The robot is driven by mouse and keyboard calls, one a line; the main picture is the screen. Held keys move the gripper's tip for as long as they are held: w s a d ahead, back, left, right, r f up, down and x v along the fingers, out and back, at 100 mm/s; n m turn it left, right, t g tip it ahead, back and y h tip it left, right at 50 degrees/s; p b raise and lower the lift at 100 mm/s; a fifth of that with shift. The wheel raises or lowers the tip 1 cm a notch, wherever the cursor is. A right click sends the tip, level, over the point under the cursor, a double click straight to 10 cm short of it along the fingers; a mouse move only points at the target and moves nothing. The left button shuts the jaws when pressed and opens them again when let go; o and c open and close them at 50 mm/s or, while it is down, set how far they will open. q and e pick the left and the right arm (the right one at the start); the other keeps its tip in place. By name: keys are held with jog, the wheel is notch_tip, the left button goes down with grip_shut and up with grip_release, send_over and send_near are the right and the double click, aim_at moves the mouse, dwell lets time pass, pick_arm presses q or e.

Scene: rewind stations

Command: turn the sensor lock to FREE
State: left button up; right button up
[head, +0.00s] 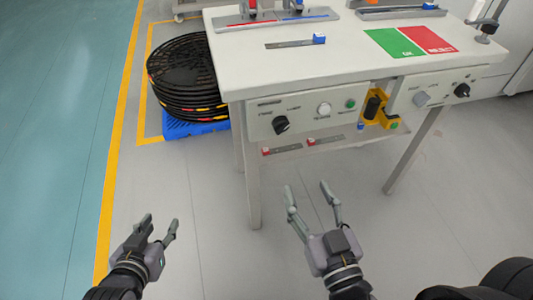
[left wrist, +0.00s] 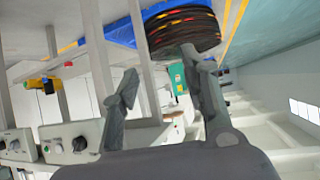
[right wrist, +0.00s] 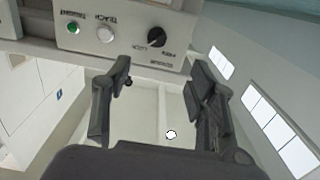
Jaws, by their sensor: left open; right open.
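The sensor lock appears to be the black rotary knob (head: 281,124) on the left front panel (head: 303,112) of the white bench. The same knob shows upside down in the right wrist view (right wrist: 156,38), beyond the fingertips, with small labels around it; its pointer setting is too small to read surely. My right gripper (head: 308,190) is open and empty, below and in front of the panel, apart from the knob. My left gripper (head: 161,222) is open and empty over the floor, left of the bench. The left wrist view also shows the knob (left wrist: 79,144).
A white button (head: 324,108) and a green button (head: 351,104) sit right of the knob. A yellow bracket (head: 381,110) separates this panel from a right panel with another black knob (head: 462,90). Black reels (head: 182,70) stand on a blue pallet (head: 190,129). Floor before the bench is clear.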

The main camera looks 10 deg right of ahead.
send_near(283, 130)
jog(key=w, duration=0.8)
jog(key=shift+w+a+f, duration=0.1)
jog(key=shift+w+f, duration=0.05)
jog(key=shift+w, duration=0.7)
pick_arm(q)
jog(key=shift+w+d+r+t, duration=0.1)
jog(key=shift+w+r+t, duration=0.15)
jog(key=shift+r, duration=0.35)
pick_arm(e)
jog(key=shift+c, duration=0.6)
pick_arm(q)
jog(key=shift+s, duration=0.1)
pick_arm(e)
jog(key=c, duration=1.1)
